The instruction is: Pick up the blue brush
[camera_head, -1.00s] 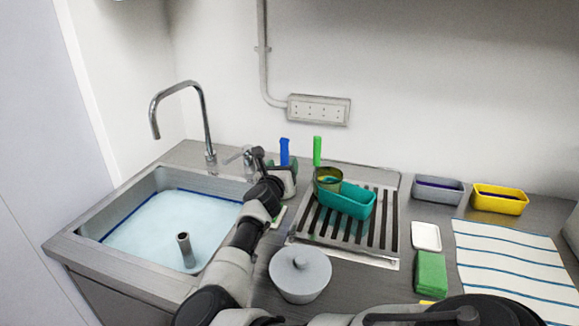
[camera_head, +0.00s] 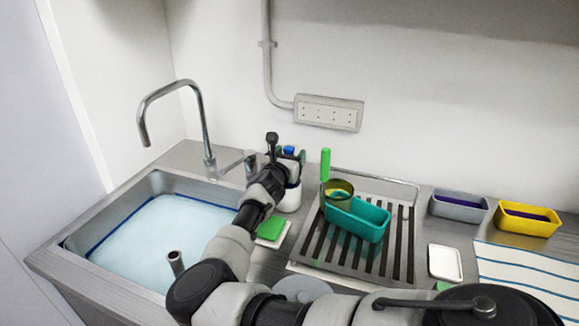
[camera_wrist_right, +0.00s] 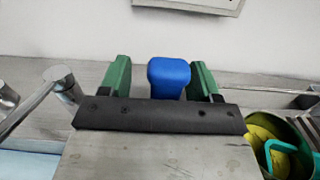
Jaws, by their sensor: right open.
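The blue brush shows its blue handle top in the right wrist view (camera_wrist_right: 168,76), between the two green fingers, with gaps at both sides. In the head view only a small bit of the blue brush (camera_head: 289,150) shows behind my right gripper (camera_head: 287,158). The brush stands upright, its lower part hidden, seemingly in a white holder (camera_head: 290,198) behind the sink's right edge. My right gripper is open around the handle; its fingers (camera_wrist_right: 162,78) do not appear to touch it. My left gripper is not in view.
The tap (camera_head: 203,125) and sink (camera_head: 130,235) are left. A green sponge (camera_head: 272,229) lies in front of the holder. The wall is close behind.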

